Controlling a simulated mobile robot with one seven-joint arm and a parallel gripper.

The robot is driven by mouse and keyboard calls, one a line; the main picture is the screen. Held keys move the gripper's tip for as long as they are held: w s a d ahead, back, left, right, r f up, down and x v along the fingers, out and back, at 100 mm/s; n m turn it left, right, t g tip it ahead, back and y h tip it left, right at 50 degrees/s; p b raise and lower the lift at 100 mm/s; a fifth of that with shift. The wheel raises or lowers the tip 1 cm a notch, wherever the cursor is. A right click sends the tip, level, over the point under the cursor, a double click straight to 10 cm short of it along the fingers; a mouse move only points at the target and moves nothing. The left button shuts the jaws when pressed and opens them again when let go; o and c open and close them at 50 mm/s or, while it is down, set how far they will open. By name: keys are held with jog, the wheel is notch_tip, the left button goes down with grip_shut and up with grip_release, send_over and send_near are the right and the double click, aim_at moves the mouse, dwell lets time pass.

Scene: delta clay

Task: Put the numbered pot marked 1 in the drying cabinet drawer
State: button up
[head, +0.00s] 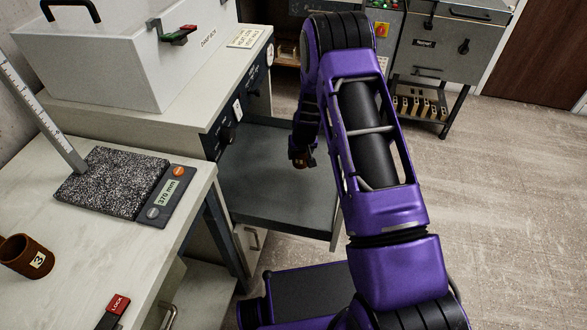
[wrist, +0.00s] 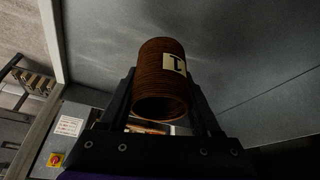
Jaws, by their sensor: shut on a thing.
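The brown ribbed pot marked 1 (wrist: 161,62) is held between the two dark fingers of my gripper (wrist: 163,80). Its label reads upside down in the wrist view. In the head view my gripper (head: 302,150) hangs over the open drawer (head: 285,208) of the drying cabinet (head: 212,125), and only a small brown part of the pot shows there. A grey surface, seemingly the drawer's, fills much of the wrist view (wrist: 250,50). I cannot tell whether the pot touches the drawer floor.
Another brown pot, marked 3 (head: 28,256), stands on the left bench (head: 100,235) near a height gauge (head: 118,184) and a red LOCK tag (head: 118,304). A white box (head: 125,55) stands on the cabinet. The drawer floor looks empty around my gripper.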

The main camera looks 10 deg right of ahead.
aim_at(302, 155)
jog(key=shift+f+b, duration=0.35)
jog(key=shift+f, duration=2.45)
jog(key=shift+f, duration=0.15)
jog(key=o, duration=1.4)
jog(key=p+v, duration=0.2)
jog(key=v, duration=1)
jog(key=shift+s, duration=0.1)
